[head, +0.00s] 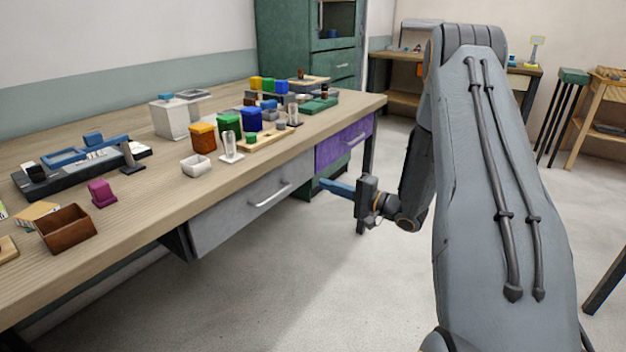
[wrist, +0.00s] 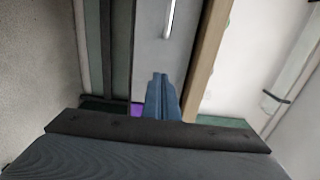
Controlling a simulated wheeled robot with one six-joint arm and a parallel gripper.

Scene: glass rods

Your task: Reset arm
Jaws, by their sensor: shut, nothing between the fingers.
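My gripper (head: 325,184) has blue fingers that are shut with nothing between them. In the head view it is in front of the wooden workbench (head: 160,205), below the level of its top, near the purple drawer (head: 343,144). My grey arm fills the right half of that view. In the wrist view the shut blue fingers (wrist: 160,80) point toward the grey drawer front (wrist: 152,40).
The bench top holds a brown tray (head: 66,229), a magenta block (head: 102,193), a white bowl (head: 195,165), and orange, green and blue containers (head: 252,120). The grey drawer (head: 250,203) looks closed. A green cabinet (head: 335,62) stands behind. The floor (head: 300,290) in front is clear.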

